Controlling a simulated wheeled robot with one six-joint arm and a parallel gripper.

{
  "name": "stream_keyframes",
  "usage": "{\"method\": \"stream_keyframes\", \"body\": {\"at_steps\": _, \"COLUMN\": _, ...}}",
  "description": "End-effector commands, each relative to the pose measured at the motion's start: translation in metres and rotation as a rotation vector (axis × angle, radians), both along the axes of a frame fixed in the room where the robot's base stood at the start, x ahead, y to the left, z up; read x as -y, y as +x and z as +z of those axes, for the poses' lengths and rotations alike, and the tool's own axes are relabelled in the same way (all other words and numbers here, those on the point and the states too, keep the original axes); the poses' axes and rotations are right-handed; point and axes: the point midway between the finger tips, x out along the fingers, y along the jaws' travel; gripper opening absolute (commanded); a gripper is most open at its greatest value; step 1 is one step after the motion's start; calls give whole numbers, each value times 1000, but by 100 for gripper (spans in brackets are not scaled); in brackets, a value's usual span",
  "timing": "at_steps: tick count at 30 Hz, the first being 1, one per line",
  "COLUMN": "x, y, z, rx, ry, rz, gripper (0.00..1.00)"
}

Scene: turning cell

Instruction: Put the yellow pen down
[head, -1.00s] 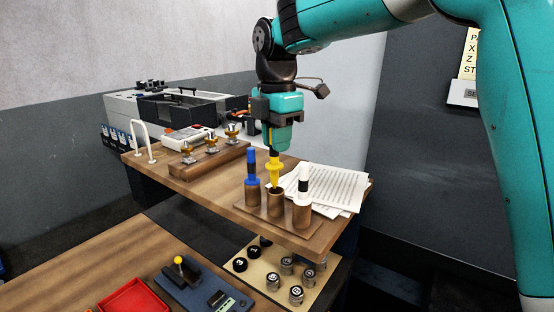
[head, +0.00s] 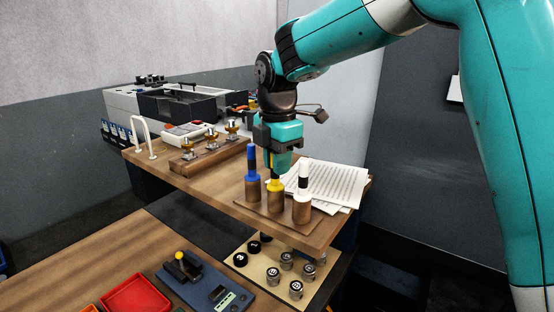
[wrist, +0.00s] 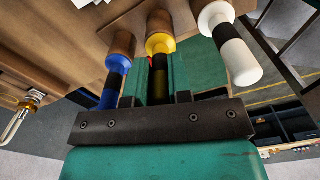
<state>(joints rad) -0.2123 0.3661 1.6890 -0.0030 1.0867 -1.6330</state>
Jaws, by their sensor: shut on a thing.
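The yellow pen (head: 274,184) stands upright in the middle wooden cup (head: 275,202), with its yellow collar at the cup's rim. My gripper (head: 276,172) points down from above and is shut on the pen's dark upper part. In the wrist view the yellow collar (wrist: 160,43) meets the cup's mouth, and the gripper fingers (wrist: 160,78) stand on both sides of the pen. The pen's lower end is hidden inside the cup.
A blue pen (head: 252,163) stands in the left cup and a white pen (head: 303,178) in the right cup, both close to my gripper. Printed papers (head: 335,185) lie behind. A wooden block with metal fittings (head: 205,155) is further left.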

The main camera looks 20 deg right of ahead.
Motion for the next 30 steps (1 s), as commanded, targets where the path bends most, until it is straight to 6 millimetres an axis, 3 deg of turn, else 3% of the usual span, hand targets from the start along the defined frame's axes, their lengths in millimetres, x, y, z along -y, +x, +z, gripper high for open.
{"method": "stream_keyframes", "body": {"at_steps": 1, "x": 0, "y": 0, "z": 0, "rx": 0, "ry": 0, "rz": 0, "gripper": 26}}
{"method": "stream_keyframes", "body": {"at_steps": 3, "x": 0, "y": 0, "z": 0, "rx": 0, "ry": 0, "rz": 0, "gripper": 42}}
{"method": "stream_keyframes", "body": {"at_steps": 4, "x": 0, "y": 0, "z": 0, "rx": 0, "ry": 0, "rz": 0, "gripper": 45}}
{"method": "stream_keyframes", "body": {"at_steps": 11, "x": 0, "y": 0, "z": 0, "rx": 0, "ry": 0, "rz": 0, "gripper": 45}}
{"method": "stream_keyframes", "body": {"at_steps": 17, "x": 0, "y": 1, "z": 17, "rx": 5, "ry": 1, "rz": 0, "gripper": 45}}
{"method": "stream_keyframes", "body": {"at_steps": 30, "x": 0, "y": 1, "z": 108, "rx": 4, "ry": 1, "rz": -1, "gripper": 45}}
